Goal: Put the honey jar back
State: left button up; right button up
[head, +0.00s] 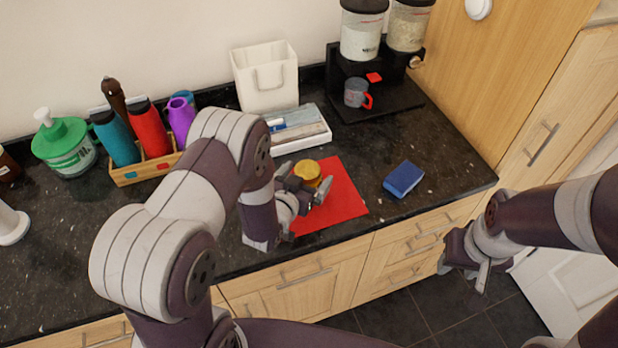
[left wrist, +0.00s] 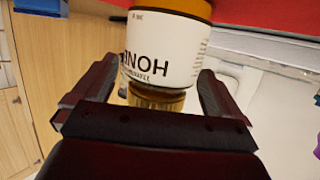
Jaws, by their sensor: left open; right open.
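The honey jar (head: 307,172), with an amber body and gold lid, stands on the red mat (head: 343,199) near the counter's front. My left gripper (head: 305,184) is open at the jar, its fingers on either side. The left wrist view shows the jar's white label (left wrist: 165,48) inverted, with the gold lid nearest the palm of the left gripper (left wrist: 158,88); a gap shows beside at least the right finger. Part of the jar is hidden by the gripper in the head view. My right gripper (head: 468,268) is open and empty, in front of the counter at the right.
A white tray (head: 318,137) lies behind the mat, and a blue sponge (head: 403,179) lies to its right. A wooden bottle rack (head: 130,176) and green pump bottle (head: 65,150) are left. A black stand (head: 400,103) with a grey mug (head: 355,93) is at back right.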

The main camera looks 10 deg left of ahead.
pick_arm(q)
jog(key=shift+s+r, duration=0.15)
jog(key=shift+s, duration=0.2)
jog(key=c, duration=1)
jog(key=shift+w+d+f, duration=0.1)
jog(key=shift+w+f, duration=0.15)
jog(key=shift+w, duration=0.25)
jog(key=c, duration=0.6)
jog(key=shift+s, duration=0.1)
